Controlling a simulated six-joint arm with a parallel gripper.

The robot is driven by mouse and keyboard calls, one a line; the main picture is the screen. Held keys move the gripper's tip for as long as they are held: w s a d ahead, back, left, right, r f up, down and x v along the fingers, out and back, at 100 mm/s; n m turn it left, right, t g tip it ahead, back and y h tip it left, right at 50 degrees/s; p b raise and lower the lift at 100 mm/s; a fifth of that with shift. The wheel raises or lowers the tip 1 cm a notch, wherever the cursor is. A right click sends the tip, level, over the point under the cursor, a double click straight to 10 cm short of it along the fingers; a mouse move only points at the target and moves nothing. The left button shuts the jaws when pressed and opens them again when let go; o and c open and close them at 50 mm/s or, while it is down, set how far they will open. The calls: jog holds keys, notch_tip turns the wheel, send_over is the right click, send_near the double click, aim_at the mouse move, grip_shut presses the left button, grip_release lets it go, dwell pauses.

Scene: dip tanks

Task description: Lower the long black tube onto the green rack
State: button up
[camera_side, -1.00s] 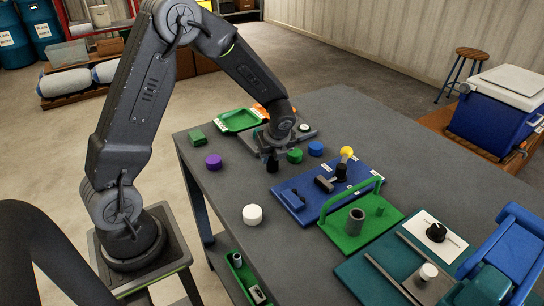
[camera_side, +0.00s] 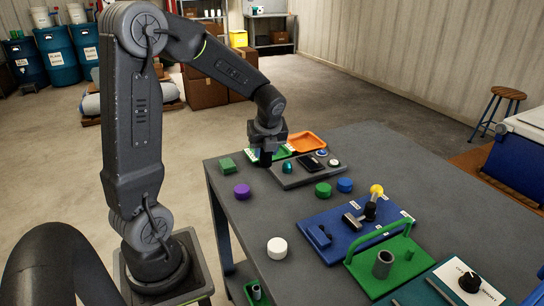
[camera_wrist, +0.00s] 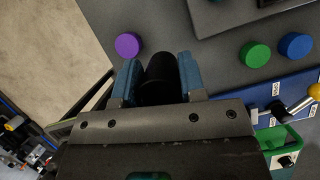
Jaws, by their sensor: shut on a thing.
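My gripper (camera_wrist: 160,80) is shut on a black cylindrical thing, the black tube (camera_wrist: 158,70), between two blue-grey fingers in the wrist view. In the side view my gripper (camera_side: 266,150) hangs over the far left part of the table, in front of a green tray. The tube's full length and lower end cannot be made out.
A purple puck (camera_side: 242,191), green puck (camera_side: 323,190), blue puck (camera_side: 344,185) and white puck (camera_side: 277,248) lie on the table. A blue board (camera_side: 340,236) with a lever sits between them and the rack. An orange tray (camera_side: 307,143) is at the back.

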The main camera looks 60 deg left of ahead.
jog(key=w+d+m, duration=0.2)
jog(key=w+d, duration=0.4)
jog(key=w, duration=0.2)
jog(key=m+t+h, duration=0.1)
jog(key=m+t, duration=0.1)
jog(key=m, duration=0.2)
send_over(411, 249)
jog(key=f, duration=0.1)
jog(key=shift+w+f, duration=0.1)
jog(key=shift+f, duration=2.1)
jog(key=shift+f, duration=2.1)
jog(key=o, duration=1.6)
jog(key=shift+o, duration=0.2)
